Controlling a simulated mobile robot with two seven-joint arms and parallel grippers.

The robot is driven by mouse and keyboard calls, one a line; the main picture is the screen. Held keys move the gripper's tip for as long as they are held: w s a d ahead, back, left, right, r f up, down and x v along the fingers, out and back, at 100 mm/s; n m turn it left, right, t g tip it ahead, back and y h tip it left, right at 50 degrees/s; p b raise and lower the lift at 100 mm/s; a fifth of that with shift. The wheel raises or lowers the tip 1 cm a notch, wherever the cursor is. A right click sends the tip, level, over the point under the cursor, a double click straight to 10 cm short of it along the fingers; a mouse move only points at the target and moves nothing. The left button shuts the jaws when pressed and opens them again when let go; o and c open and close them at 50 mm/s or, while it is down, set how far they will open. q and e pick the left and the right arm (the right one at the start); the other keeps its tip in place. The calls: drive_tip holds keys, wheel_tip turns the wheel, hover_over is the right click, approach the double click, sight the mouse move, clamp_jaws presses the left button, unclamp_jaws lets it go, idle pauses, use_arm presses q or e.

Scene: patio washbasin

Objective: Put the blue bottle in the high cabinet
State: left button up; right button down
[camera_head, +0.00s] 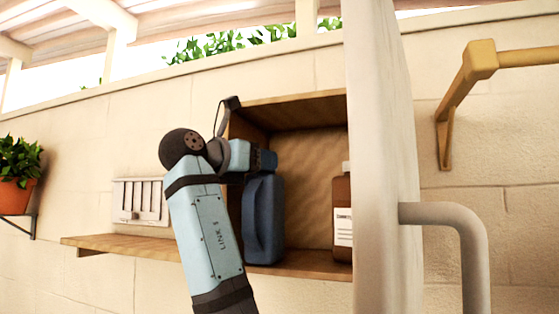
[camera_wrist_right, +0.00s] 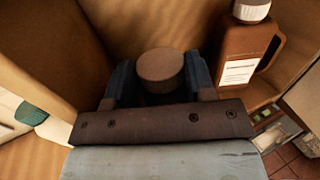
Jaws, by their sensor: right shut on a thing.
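The blue bottle (camera_head: 264,220) is upright inside the open wooden cabinet (camera_head: 300,262) on the wall, near its left side. Its base is at the cabinet floor; I cannot tell whether it touches. My right gripper (camera_head: 263,160) is shut on the top of the bottle. In the right wrist view, the round brown cap (camera_wrist_right: 160,66) shows between the fingers of the right gripper (camera_wrist_right: 160,84), and most of the bottle is hidden below. My left gripper is not in view.
A brown bottle (camera_head: 342,205) with a white label stands at the cabinet's right, partly hidden by a pale upright panel (camera_head: 380,150) with a grey handle (camera_head: 455,216). A wooden shelf (camera_head: 110,242) extends left. A potted plant (camera_head: 18,190) is at far left.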

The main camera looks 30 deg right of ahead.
drive_tip(key=shift+x, duration=1.2)
drive_tip(key=shift+p+x, duration=0.9)
drive_tip(key=shift+x, duration=1)
drive_tip(key=shift+r+p, duration=0.1)
drive_tip(key=shift+p, duration=0.2)
drive_tip(key=shift+s+a, duration=0.1)
drive_tip(key=shift+a, duration=0.1)
drive_tip(key=shift+c, duration=2.3)
unclamp_jaws()
drive_tip(key=shift+f, duration=0.25)
drive_tip(key=shift+r, duration=0.1)
drive_tip(key=shift+d, duration=0.1)
